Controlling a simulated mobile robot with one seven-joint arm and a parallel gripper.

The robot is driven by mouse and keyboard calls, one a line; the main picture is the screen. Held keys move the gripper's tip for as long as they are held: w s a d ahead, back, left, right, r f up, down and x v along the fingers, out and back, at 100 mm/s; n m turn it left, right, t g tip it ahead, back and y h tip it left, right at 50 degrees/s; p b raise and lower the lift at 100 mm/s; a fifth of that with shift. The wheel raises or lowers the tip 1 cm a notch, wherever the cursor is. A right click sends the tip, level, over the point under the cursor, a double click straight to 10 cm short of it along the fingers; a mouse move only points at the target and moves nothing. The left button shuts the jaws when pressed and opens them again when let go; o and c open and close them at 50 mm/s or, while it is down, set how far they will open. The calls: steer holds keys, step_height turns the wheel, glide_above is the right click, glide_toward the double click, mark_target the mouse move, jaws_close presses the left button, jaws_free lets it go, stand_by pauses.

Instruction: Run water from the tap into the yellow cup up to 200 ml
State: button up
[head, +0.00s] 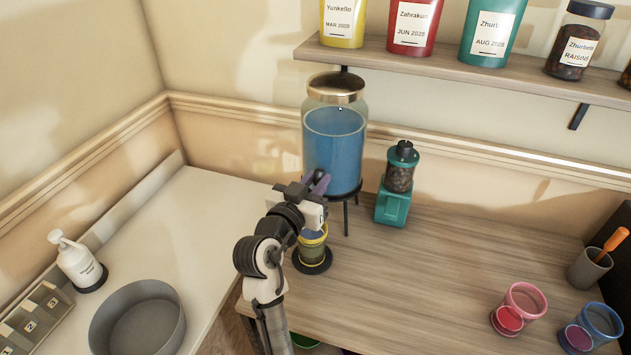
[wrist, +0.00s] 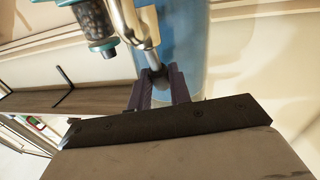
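A glass dispenser of blue water (head: 335,145) with a copper-coloured lid stands on a black stand. The yellow cup (head: 313,253) is upright on a dark round base (head: 316,268) below my gripper. Its upper part is partly covered by my arm, and I cannot read its water level. My gripper (head: 317,182) is at the dispenser's lower front. In the wrist view, its two purple fingers (wrist: 160,88) stand apart on either side of the dark end of the metal tap (wrist: 155,66). I cannot tell whether they press on it. No water stream is visible.
A teal grinder (head: 393,197) stands right of the dispenser. Pink (head: 519,309) and blue (head: 591,328) cups and an orange-handled tool in a grey holder (head: 588,268) are at the right. A shelf (head: 460,75) with containers hangs above. The middle right of the wooden counter is clear.

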jaws_close()
steer(key=shift+w+r+g+p, duration=0.25)
steer(key=shift+g+p, duration=0.25)
steer(key=shift+p, duration=0.6)
steer(key=shift+w+d+f+g+p, duration=0.1)
steer(key=shift+f+g+p, duration=0.15)
steer(key=shift+g+p, duration=0.25)
steer(key=o, duration=0.8)
jaws_free()
steer(key=shift+c, duration=0.2)
